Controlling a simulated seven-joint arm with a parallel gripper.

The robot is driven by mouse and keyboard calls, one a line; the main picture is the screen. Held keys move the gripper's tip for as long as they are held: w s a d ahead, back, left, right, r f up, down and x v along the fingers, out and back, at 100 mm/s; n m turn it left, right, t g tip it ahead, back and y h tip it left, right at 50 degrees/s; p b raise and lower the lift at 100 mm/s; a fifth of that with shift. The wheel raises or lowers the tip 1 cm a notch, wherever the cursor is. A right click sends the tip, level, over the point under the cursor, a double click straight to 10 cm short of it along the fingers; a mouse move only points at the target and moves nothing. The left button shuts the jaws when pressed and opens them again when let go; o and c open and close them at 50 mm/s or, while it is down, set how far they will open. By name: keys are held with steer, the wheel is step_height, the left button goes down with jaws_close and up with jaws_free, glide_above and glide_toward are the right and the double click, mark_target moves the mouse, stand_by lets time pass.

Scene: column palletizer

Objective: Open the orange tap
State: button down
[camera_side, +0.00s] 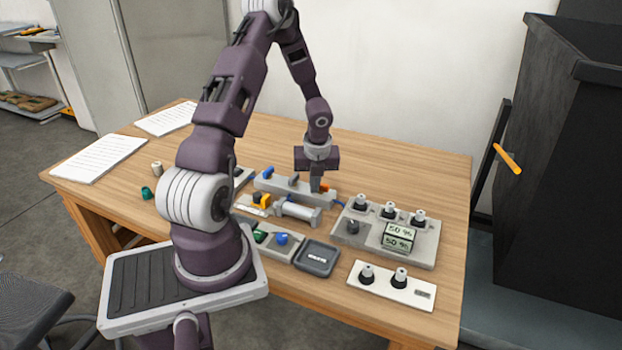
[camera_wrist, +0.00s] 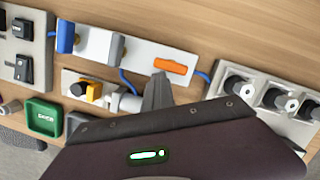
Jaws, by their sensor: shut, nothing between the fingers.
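The orange tap's handle (camera_wrist: 171,66) sits on the right part of a pale bar-shaped block in the wrist view, lying roughly along the block. In the side view only a small orange bit (camera_side: 324,187) shows beside my fingers. My gripper (camera_side: 316,188) points down at the right end of that block, shut and empty. In the wrist view its fingertips (camera_wrist: 158,80) are just below the orange handle, very close; I cannot tell whether they touch it. A blue tap handle (camera_wrist: 66,37) stands across the same block at its left end.
A yellow-orange part (camera_side: 265,201) and a grey cylinder (camera_side: 298,211) lie in front of the block. A panel with black knobs (camera_side: 424,240) stands to the right. A dark tray (camera_side: 317,258) is nearer the front. The table behind the block is clear.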

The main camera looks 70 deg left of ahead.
steer(key=s+d, duration=0.2)
steer(key=shift+d, duration=0.3)
steer(key=s+v, duration=0.2)
steer(key=v, duration=0.8)
steer(key=shift+a, duration=0.25)
steer(key=d+r+n+t+y, duration=0.1)
steer(key=d+r+n, duration=0.8)
steer(key=d+r, duration=0.25)
steer(key=s+d+r+n+t+h, duration=0.2)
steer(key=s+d+r+n, duration=0.1)
steer(key=d+n, duration=0.3)
steer(key=s+d+r+n+t+h, duration=0.1)
steer(key=s+d+r+n+t, duration=0.1)
steer(key=s+d+n, duration=0.4)
steer(key=d+r, duration=0.1)
steer(key=d, duration=0.2)
steer(key=shift+d+r+h, duration=0.25)
steer(key=shift+r+h, duration=0.05)
steer(key=shift+h, duration=0.1)
